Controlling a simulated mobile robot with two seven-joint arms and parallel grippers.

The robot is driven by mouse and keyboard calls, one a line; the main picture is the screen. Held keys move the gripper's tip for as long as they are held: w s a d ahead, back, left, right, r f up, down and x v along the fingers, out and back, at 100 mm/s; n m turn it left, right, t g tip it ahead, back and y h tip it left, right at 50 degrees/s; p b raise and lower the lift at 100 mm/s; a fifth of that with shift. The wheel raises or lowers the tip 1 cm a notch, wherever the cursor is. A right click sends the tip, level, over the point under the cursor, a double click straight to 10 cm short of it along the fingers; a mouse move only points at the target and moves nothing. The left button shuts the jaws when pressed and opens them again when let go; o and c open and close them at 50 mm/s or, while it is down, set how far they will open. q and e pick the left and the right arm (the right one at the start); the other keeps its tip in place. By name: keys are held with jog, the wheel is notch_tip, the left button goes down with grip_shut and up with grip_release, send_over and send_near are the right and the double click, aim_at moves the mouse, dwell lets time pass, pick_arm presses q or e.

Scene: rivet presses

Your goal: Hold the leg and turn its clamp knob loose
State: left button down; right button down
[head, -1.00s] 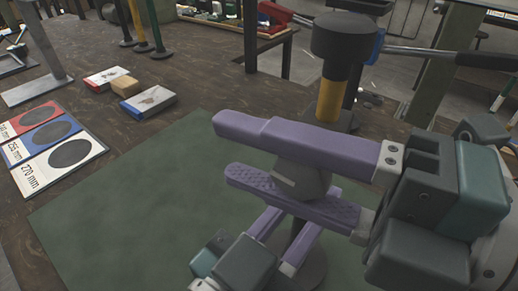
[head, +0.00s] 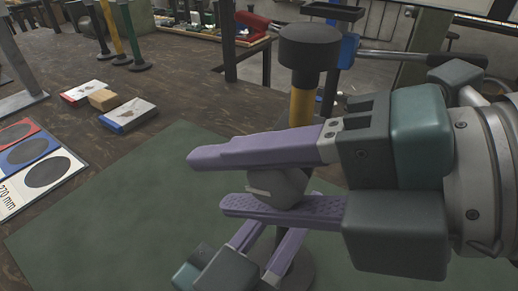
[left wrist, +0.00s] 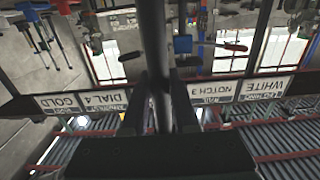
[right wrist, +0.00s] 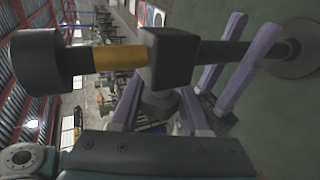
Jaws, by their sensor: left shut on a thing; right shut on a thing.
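The leg stands upright on the green mat, with a black cap (head: 309,47), a yellow band (head: 303,105) and a round dark foot that is partly hidden. In the right wrist view the leg lies sideways, with its dark clamp block (right wrist: 168,60) below the yellow band. My right gripper (head: 215,183) has its purple fingers on either side of the grey clamp knob (head: 275,186) and is shut on it. My left gripper (head: 280,232) is shut on the leg's dark lower tube below the clamp. The left wrist view shows this tube (left wrist: 157,60) between the fingers.
The green mat (head: 110,205) is mostly clear to the left. Size cards (head: 45,172) lie at the mat's left edge. Two flat boxes (head: 128,115) and a small wooden block (head: 103,99) lie beyond it. Other legs (head: 133,35) stand farther back.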

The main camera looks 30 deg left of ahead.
aim_at(302, 179)
jog(key=shift+s+f+h, duration=0.1)
jog(key=shift+f+h, duration=0.05)
jog(key=shift+h, duration=0.65)
jog(key=shift+d, duration=0.1)
jog(key=shift+c, duration=1.9)
grip_release()
jog(key=v, duration=0.3)
jog(key=shift+d, duration=0.15)
jog(key=w+d, duration=0.1)
jog(key=d, duration=1)
jog(key=shift+w+d, duration=0.2)
jog(key=shift+d, duration=0.15)
